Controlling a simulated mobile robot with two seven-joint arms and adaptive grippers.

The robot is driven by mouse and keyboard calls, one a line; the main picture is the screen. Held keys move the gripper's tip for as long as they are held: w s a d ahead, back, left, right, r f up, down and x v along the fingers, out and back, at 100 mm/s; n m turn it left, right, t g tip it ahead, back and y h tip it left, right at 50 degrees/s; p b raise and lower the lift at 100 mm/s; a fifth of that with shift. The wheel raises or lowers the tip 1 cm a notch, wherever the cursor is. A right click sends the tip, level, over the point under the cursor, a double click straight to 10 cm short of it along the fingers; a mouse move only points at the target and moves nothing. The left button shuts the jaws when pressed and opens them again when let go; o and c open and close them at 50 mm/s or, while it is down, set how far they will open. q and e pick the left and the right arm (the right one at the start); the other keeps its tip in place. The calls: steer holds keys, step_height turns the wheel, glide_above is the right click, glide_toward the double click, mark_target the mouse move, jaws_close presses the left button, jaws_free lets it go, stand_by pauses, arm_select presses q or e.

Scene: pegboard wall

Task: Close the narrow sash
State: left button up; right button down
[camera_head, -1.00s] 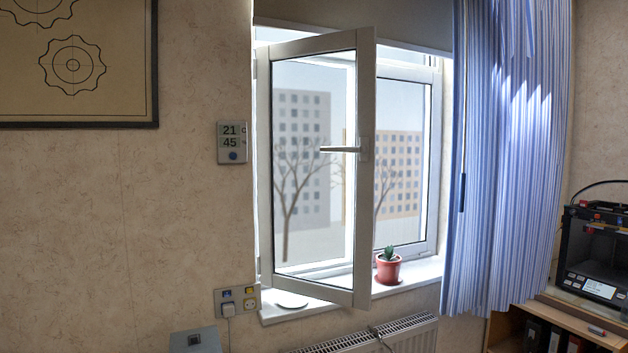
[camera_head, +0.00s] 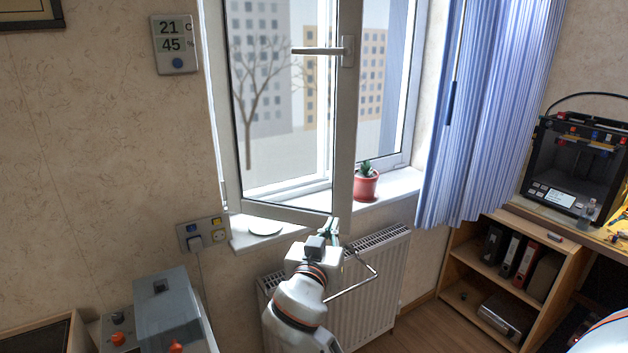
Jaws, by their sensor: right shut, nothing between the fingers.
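The narrow sash (camera_head: 343,125) is a white-framed glass pane, hinged on its left side and swung open into the room. Its grey handle (camera_head: 318,51) lies horizontal, pointing left from the sash's free right edge. My right gripper (camera_head: 330,228) is shut and empty, pointing up at the sash's lower free corner. Its fingertips are small and partly merge with the frame, so I cannot tell whether they touch it. My left gripper is not in view.
A potted plant (camera_head: 367,185) stands on the sill right of the sash. A white disc (camera_head: 265,225) lies on the sill at left. A radiator (camera_head: 390,270) is below. A striped curtain (camera_head: 490,110), shelf unit (camera_head: 445,270) and 3D printer (camera_head: 572,165) are at right.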

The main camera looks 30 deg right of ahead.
step_height(320, 180, up, 2)
steer(key=m, duration=0.1)
steer(key=h+p, duration=0.1)
steer(key=p, duration=0.2)
glide_toward(350, 184)
steer(key=x, duration=0.2)
steer(key=p+x, duration=0.1)
steer(key=x, duration=0.3)
steer(key=shift+d+r, duration=0.1)
steer(key=shift+w+d, duration=0.2)
steer(key=shift+w, duration=0.05)
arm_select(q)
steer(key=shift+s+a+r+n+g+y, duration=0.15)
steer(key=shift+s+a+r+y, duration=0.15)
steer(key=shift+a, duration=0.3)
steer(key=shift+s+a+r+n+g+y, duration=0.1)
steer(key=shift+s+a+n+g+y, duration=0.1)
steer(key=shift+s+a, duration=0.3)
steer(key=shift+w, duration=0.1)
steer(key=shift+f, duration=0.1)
arm_select(e)
steer(key=shift+w+d, duration=0.1)
